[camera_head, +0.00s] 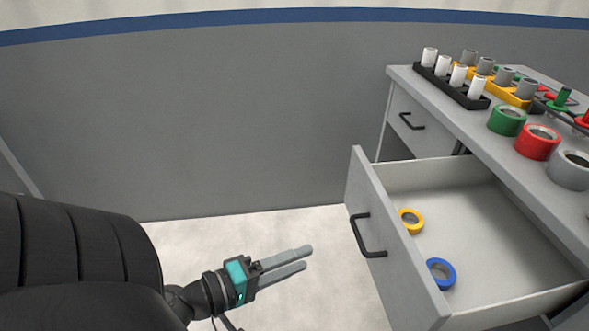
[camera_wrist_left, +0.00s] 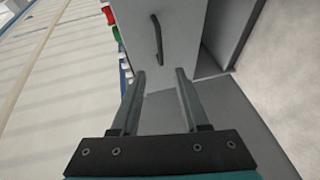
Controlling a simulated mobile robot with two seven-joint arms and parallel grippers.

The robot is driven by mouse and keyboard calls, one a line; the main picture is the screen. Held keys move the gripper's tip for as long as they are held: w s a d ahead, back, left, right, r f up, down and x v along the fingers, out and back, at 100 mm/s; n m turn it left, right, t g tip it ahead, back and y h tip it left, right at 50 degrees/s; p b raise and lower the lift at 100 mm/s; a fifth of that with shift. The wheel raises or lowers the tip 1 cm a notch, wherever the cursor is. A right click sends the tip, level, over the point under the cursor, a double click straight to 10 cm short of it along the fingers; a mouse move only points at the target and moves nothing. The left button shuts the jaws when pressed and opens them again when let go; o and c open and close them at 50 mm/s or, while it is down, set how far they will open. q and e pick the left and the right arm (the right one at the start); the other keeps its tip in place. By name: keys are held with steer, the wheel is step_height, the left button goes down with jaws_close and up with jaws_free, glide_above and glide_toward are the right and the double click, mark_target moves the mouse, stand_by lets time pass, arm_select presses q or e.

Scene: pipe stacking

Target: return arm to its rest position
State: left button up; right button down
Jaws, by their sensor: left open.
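My left gripper (camera_head: 306,258) is open and empty, held out over the pale floor to the left of the open drawer (camera_head: 470,200). Its two grey fingers point right toward the drawer front and are apart from it. In the left wrist view my left gripper (camera_wrist_left: 159,76) shows its two fingers spread, with nothing between them. Beyond them is a grey cabinet front with a black handle (camera_wrist_left: 157,40). My right gripper shows in neither view.
The drawer holds a yellow ring (camera_head: 411,221) and a blue ring (camera_head: 441,274). Its black handle (camera_head: 368,236) juts toward my gripper. On the worktop (camera_head: 490,133) stand white and grey pipes in racks, and green, red and grey rings. Floor (camera_head: 230,235) left of the drawer is clear.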

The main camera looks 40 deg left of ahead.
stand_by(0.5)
arm_select(q)
steer(key=s+d+f+m+g+h, duration=0.2)
steer(key=d+f+m+g, duration=0.65)
steer(key=d+m, duration=0.4)
steer(key=s+a+f+m+g+y+p, duration=0.2)
steer(key=a+f+y+p, duration=0.15)
steer(key=f, duration=0.55)
steer(key=s+a+f+m+g+y+p, duration=0.2)
steer(key=f+y+p, duration=0.15)
steer(key=f, duration=0.45)
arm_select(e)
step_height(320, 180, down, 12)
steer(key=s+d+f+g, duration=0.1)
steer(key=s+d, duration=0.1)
arm_select(q)
steer(key=s+a+f+p, duration=0.2)
steer(key=s+p, duration=0.1)
steer(key=s, duration=0.2)
steer(key=s+a+f+p, duration=0.3)
steer(key=s, duration=0.3)
steer(key=shift+s+a+f, duration=0.2)
steer(key=shift+f, duration=0.15)
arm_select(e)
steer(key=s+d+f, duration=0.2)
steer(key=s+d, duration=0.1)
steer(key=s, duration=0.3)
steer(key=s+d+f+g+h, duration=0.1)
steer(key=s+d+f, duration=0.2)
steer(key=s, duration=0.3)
